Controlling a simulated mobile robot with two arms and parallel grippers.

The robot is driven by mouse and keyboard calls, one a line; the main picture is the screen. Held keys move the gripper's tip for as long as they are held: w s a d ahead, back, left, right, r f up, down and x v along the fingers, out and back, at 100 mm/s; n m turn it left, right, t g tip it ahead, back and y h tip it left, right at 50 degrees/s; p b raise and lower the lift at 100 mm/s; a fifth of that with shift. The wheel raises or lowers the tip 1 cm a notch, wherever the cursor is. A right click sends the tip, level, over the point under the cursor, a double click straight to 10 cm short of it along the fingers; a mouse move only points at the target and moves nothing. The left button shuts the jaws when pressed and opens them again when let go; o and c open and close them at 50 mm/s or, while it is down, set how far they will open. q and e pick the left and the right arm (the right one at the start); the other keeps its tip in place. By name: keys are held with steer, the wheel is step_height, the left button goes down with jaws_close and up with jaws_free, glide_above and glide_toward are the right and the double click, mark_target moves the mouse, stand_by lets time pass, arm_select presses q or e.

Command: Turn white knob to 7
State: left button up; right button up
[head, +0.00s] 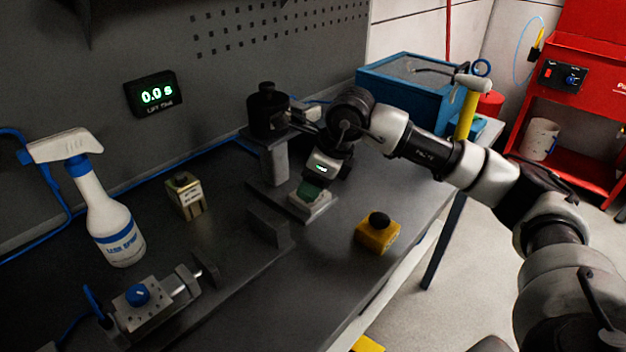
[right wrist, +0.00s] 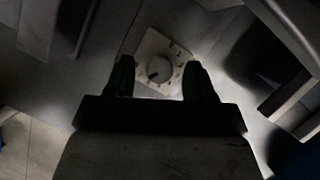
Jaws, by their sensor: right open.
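The white knob (right wrist: 159,69) shows in the right wrist view on a pale square dial plate (right wrist: 150,46). A dark mark sits at the knob's lower left; the dial's figures are too blurred to read. My right gripper (right wrist: 158,78) is open, its two dark green fingers apart, one to each side of the knob in that view. I cannot tell whether they touch it. In the head view my right gripper (head: 308,192) points down over the pale dial base (head: 318,208), and the knob is hidden there. My left gripper is not in view.
A yellow box with a black button (head: 378,234) stands right of the dial. A black cylinder on a grey post (head: 267,110) stands behind it.

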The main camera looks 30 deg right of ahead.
steer(key=v, duration=1)
steer(key=shift+r, duration=0.4)
steer(key=shift+s+d+r, duration=0.1)
steer(key=shift+d, duration=0.05)
